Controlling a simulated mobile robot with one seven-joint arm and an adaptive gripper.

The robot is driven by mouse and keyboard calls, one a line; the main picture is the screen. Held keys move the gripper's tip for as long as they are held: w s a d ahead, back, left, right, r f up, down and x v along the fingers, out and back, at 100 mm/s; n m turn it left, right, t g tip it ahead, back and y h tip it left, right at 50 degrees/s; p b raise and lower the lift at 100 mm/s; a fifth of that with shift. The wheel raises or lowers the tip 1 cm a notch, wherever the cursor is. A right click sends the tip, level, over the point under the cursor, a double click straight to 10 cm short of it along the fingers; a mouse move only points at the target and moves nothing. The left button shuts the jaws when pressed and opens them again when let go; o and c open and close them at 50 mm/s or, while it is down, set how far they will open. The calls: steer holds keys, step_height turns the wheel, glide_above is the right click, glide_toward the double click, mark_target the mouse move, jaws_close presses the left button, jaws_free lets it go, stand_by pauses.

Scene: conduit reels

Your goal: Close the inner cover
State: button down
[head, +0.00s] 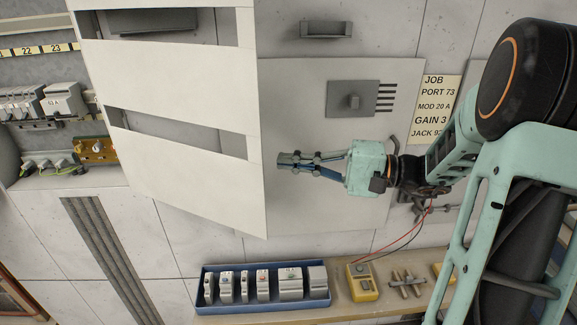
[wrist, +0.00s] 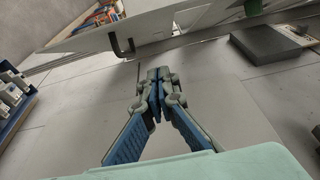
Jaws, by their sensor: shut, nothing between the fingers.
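The inner cover (head: 180,80) is a white panel with long rectangular slots, at the left centre of the head view. It stands at an angle, open, with cabinet parts showing past its left edge. In the wrist view, a pale panel edge (wrist: 180,38) crosses the top; I cannot tell for certain whether it is the cover. My gripper (head: 283,160) is shut and empty, just right of the cover's right edge in the head view. The gap between them cannot be judged. In the wrist view its fingertips (wrist: 156,76) meet below the panel edge.
A grey panel (head: 310,210) with a knob plate (head: 352,99) and a yellow label (head: 435,105) are behind my arm. Breakers (head: 62,98) are at left. Below are a blue tray (head: 262,301) of modules and a yellow meter (head: 362,283) with wires.

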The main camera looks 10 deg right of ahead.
mark_target(245, 171)
steer(key=a, duration=0.8)
steer(key=shift+s, duration=0.25)
steer(key=shift+s+a+p, duration=0.3)
steer(key=shift+s, duration=0.25)
steer(key=shift+s+a, duration=0.15)
steer(key=shift+s, duration=0.05)
